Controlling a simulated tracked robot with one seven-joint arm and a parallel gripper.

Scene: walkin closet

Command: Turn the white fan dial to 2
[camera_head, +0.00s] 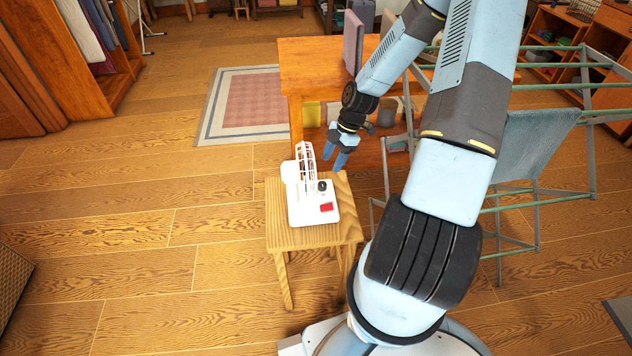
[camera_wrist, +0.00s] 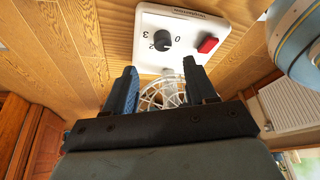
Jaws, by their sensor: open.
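The white fan (camera_head: 298,207) stands on a small wooden stool (camera_head: 348,222), its cage upright at the back of its base. The black dial (camera_head: 321,186) is on the base, near a red switch (camera_head: 326,207). In the wrist view the dial (camera_wrist: 163,40) has printed numbers around it, 0 on its right and 2 and 3 on its left; its exact setting is hard to tell. My gripper (camera_head: 335,158) is open and empty, just behind and above the dial. In the wrist view its blue fingers (camera_wrist: 160,75) are apart, with the fan cage (camera_wrist: 163,95) showing between them, and do not touch the dial.
A wooden table (camera_head: 330,60) stands behind the stool. A drying rack (camera_head: 540,190) with a grey towel (camera_head: 535,145) stands to the right. A rug (camera_head: 243,105) lies at the back left. The floor left of the stool is clear.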

